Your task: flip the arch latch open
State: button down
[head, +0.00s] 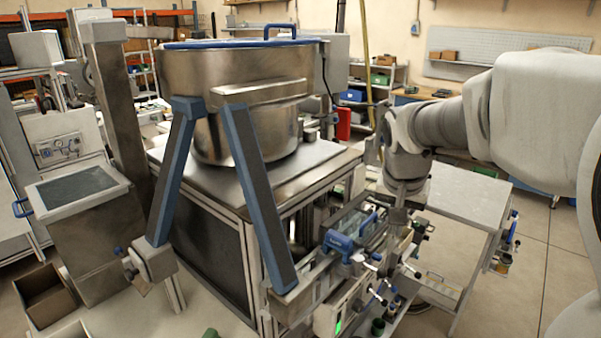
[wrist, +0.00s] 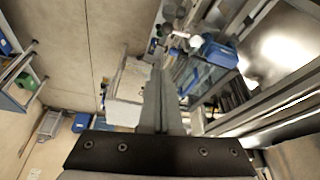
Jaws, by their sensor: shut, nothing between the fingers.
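My gripper (head: 398,216) points down over the right part of the small mechanism beside the big steel bowl. In the wrist view its fingers (wrist: 161,85) are together with nothing between them. A thin blue arched handle (head: 367,224), which looks like the arch latch, stands on the mechanism just left of my gripper and apart from it. In the wrist view a blue bar (wrist: 188,82) right of the fingers may be this handle. A blue block (head: 337,242) sits further left; it also shows in the wrist view (wrist: 219,53). I cannot tell the latch's exact position.
The steel bowl (head: 240,75) stands on a framed bench behind the mechanism. A blue-edged sloping post (head: 258,195) rises to the left. Several knobs and fittings crowd the mechanism's front. A grey table (head: 468,193) is at the right, with open floor (head: 505,290) beyond.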

aim_at(368, 266)
jog(key=shift+w+d+f+m, duration=0.15)
jog(key=shift+w, duration=0.6)
jog(key=shift+w+d+f+m, duration=0.1)
jog(key=shift+w+m, duration=0.05)
jog(key=shift+w, duration=0.55)
notch_tip(368, 266, down, 10)
jog(key=p, duration=0.2)
jog(key=shift+s+a, duration=0.15)
jog(key=shift+s, duration=0.1)
jog(key=shift+a+f, duration=0.15)
